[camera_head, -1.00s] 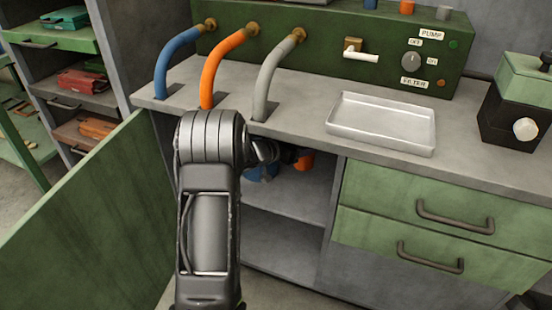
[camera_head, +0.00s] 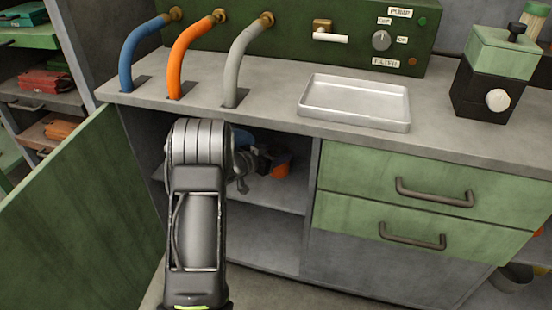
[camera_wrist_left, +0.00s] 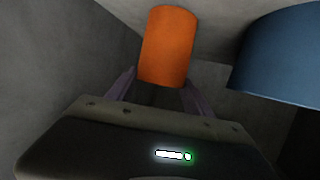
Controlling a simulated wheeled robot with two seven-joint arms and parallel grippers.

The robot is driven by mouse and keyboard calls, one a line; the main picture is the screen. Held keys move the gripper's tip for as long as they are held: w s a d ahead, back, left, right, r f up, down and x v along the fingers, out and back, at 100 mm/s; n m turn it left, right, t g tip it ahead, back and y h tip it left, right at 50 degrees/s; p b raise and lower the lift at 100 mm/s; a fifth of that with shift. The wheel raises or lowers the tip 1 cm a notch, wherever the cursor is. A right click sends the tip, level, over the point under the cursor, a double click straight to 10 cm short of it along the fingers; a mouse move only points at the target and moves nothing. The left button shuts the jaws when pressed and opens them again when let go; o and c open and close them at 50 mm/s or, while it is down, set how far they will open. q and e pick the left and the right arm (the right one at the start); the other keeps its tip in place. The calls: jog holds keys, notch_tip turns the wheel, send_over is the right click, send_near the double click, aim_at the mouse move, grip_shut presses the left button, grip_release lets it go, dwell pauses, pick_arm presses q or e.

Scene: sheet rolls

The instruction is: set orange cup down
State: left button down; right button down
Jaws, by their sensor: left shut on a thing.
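The orange cup (camera_head: 281,170) is inside the open cupboard under the counter, above or on its inner shelf (camera_head: 275,197). Whether it touches the shelf I cannot tell. My left gripper (camera_head: 264,160) reaches in and is shut on this cup. In the left wrist view the orange cup (camera_wrist_left: 167,45) stands out between the two fingers (camera_wrist_left: 160,88). My right gripper is not in view.
The counter above the cupboard carries a metal tray (camera_head: 355,102) and blue, orange and grey hoses. An open green door (camera_head: 75,215) stands left of my arm. Green drawers (camera_head: 400,190) are right of the cupboard. A divider (camera_head: 310,180) stands close right of the cup.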

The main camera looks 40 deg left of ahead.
pick_arm(q)
jog(key=shift+f, duration=0.7)
jog(key=shift+c, duration=2)
grip_release()
jog(key=shift+s+r, duration=0.1)
jog(key=p+v, duration=0.3)
jog(key=v, duration=0.8)
jog(key=shift+s, duration=0.4)
jog(key=shift+r, duration=0.15)
